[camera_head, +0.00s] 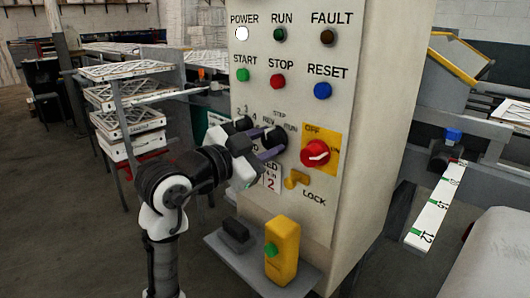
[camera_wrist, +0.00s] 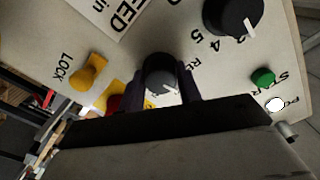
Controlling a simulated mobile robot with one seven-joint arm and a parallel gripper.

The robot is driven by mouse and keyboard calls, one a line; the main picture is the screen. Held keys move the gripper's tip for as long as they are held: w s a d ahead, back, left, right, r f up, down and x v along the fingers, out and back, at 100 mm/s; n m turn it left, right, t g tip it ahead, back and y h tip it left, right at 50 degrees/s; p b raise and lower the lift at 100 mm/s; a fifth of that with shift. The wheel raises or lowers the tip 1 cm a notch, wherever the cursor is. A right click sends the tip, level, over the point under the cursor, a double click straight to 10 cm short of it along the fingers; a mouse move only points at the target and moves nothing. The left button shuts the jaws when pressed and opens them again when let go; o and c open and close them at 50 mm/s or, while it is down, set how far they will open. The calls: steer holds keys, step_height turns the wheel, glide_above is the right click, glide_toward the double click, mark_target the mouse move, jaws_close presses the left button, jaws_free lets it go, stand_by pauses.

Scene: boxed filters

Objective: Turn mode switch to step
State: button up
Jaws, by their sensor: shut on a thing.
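The mode switch is a round black knob (camera_wrist: 160,74) with a white pointer line, on the cream control panel (camera_head: 300,225). In the wrist view its pointer aims down and slightly right. My gripper (camera_head: 272,146) reaches in from the left. In the wrist view its dark purple fingers (camera_wrist: 178,84) stand on both sides of the knob, shut on it. The knob is partly hidden in the head view.
A red rotary switch (camera_head: 315,153) on a yellow plate sits close right, with a yellow LOCK lever (camera_head: 296,179) below. A larger black speed knob (camera_wrist: 233,15) is beside the mode switch. A shelf below holds a yellow box (camera_head: 282,250). Lamps and buttons are above.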

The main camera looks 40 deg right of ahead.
steer(key=shift+m+b, duration=0.65)
steer(key=shift+m, duration=0.45)
steer(key=o, duration=1)
steer(key=s+a, duration=0.1)
steer(key=a, duration=1.2)
steer(key=shift+a+b, duration=0.3)
steer(key=shift+a, duration=0.1)
